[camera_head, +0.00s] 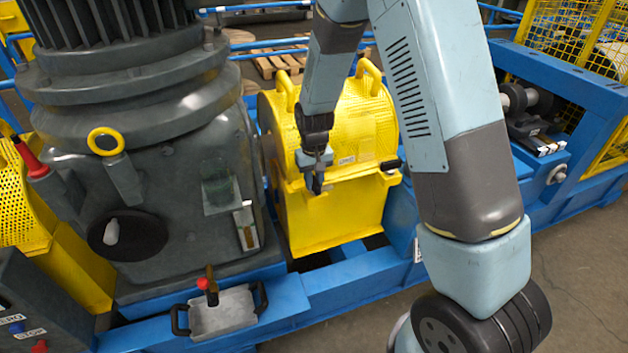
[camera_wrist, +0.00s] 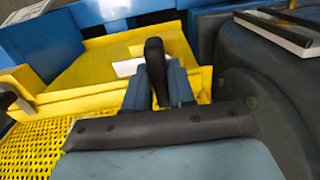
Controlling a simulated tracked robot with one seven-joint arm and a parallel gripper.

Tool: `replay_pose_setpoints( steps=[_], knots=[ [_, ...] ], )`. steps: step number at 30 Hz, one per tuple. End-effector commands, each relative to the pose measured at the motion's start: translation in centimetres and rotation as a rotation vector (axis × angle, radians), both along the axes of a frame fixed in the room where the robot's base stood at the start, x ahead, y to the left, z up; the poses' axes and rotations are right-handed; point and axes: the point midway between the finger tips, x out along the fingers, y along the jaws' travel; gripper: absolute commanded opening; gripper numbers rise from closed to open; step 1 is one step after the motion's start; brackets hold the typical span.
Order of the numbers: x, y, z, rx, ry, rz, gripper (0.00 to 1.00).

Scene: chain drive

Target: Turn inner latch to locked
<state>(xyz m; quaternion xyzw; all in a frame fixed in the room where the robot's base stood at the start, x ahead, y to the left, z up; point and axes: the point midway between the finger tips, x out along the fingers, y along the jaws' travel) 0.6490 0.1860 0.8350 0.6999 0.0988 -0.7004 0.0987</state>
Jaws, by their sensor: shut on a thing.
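The yellow chain guard (camera_head: 345,215) stands between the grey gearbox and the blue frame. The inner latch has a black handle (camera_wrist: 155,62), seen in the wrist view between my two fingers. In the head view my gripper (camera_head: 316,168) is at the guard's left front, at the height of its ledge, and largely covers this latch. My gripper (camera_wrist: 160,85) is shut on the handle, whose rounded end sticks out past the fingertips. The outer latch (camera_head: 391,165) has a black handle at the guard's right side, apart from my gripper. The inner latch's locked or unlocked position cannot be told.
The large grey gearbox (camera_head: 165,190) stands close on the left of my gripper, and its dark side (camera_wrist: 265,85) fills the right of the wrist view. A tray with handles (camera_head: 222,312) lies on the blue frame (camera_head: 345,285). Two yellow handles rise from the guard's top.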

Motion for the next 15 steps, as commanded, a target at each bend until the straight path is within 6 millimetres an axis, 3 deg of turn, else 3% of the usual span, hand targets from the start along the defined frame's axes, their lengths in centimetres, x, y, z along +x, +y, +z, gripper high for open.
replay_pose_setpoints(
  steps=[4,15],
  knots=[
    [0.02,-0.02,0.01,0.0,0.0,0.0,0.0],
    [0.04,-0.07,0.02,0.0,0.0,0.037,0.0]
  ],
)
